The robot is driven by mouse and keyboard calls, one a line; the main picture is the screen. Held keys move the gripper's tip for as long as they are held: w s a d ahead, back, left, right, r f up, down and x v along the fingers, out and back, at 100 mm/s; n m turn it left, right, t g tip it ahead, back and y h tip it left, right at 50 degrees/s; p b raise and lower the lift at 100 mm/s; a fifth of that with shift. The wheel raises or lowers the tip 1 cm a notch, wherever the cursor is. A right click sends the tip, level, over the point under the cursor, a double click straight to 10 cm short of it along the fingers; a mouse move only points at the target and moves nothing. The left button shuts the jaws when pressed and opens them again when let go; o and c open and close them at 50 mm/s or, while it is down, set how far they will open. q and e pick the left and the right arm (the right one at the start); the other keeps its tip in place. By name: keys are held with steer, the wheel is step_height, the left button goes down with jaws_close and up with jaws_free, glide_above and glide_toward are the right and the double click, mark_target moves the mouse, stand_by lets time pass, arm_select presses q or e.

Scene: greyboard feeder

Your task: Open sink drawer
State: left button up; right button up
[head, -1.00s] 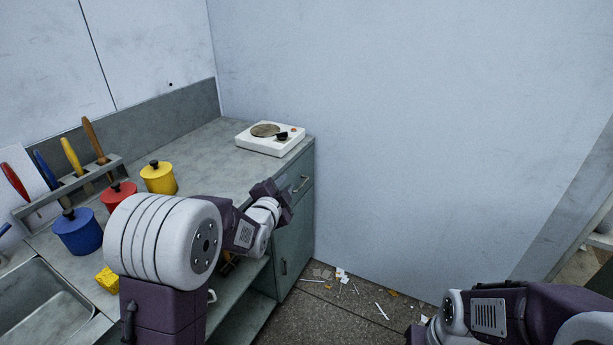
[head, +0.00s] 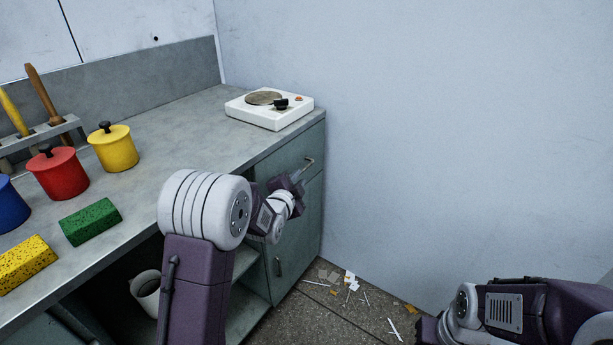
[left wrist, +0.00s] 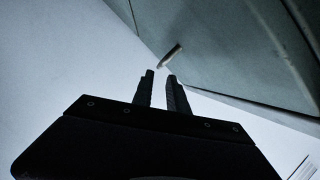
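The drawer (head: 275,165) is in the cabinet's upper front, below the counter's right end, and looks shut. Its bar handle (head: 309,164) sticks out from the front and also shows in the left wrist view (left wrist: 171,55). My left gripper (head: 298,183) is beside the handle, partly hidden by its own wrist. In the left wrist view its two fingers (left wrist: 160,76) are apart and empty. The handle lies just beyond the fingertips, not clearly between them. My right arm is at the lower right, and its gripper's fingers cannot be made out.
A white hot plate (head: 269,108) stands on the counter (head: 165,130). Yellow (head: 114,149) and red (head: 60,174) pots, a green sponge (head: 90,221) and a yellow sponge (head: 27,262) are at left. A cabinet door (head: 296,245) is below the drawer. Litter (head: 347,281) lies on the floor.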

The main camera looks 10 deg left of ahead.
mark_target(305, 169)
arm_select(q)
steer(key=b+x, duration=0.2)
steer(key=x, duration=0.6)
steer(key=shift+f, duration=0.15)
steer(key=shift+w, duration=0.55)
jaws_close()
stand_by(0.7)
